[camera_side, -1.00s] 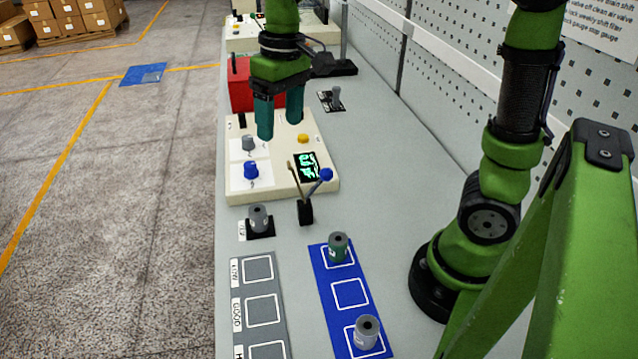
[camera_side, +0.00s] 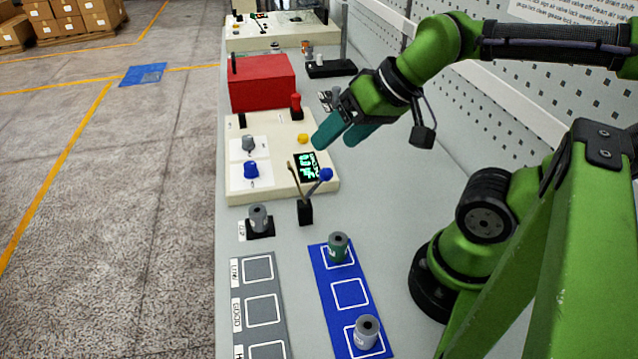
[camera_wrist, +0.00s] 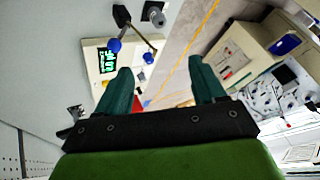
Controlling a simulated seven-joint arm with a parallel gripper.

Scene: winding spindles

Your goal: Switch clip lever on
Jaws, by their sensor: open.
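A small lever stand (camera_side: 305,212) has a black base on the grey bench, with a thin brown arm leaning up left and an arm with a blue ball knob (camera_side: 326,174) leaning up right. I cannot tell for certain that this is the clip lever. The blue knob also shows in the wrist view (camera_wrist: 114,45). My gripper (camera_side: 334,142) is tilted, open and empty above the right part of the cream control panel (camera_side: 280,188), apart from the lever. Its two teal fingers also show in the wrist view (camera_wrist: 160,68).
A grey spindle (camera_side: 258,217) stands in a black holder left of the lever. A blue mat (camera_side: 350,294) holds a green spindle (camera_side: 337,246) and a grey spindle (camera_side: 366,331). A grey mat (camera_side: 259,290) lies left of it. A red box (camera_side: 262,83) stands behind the panel.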

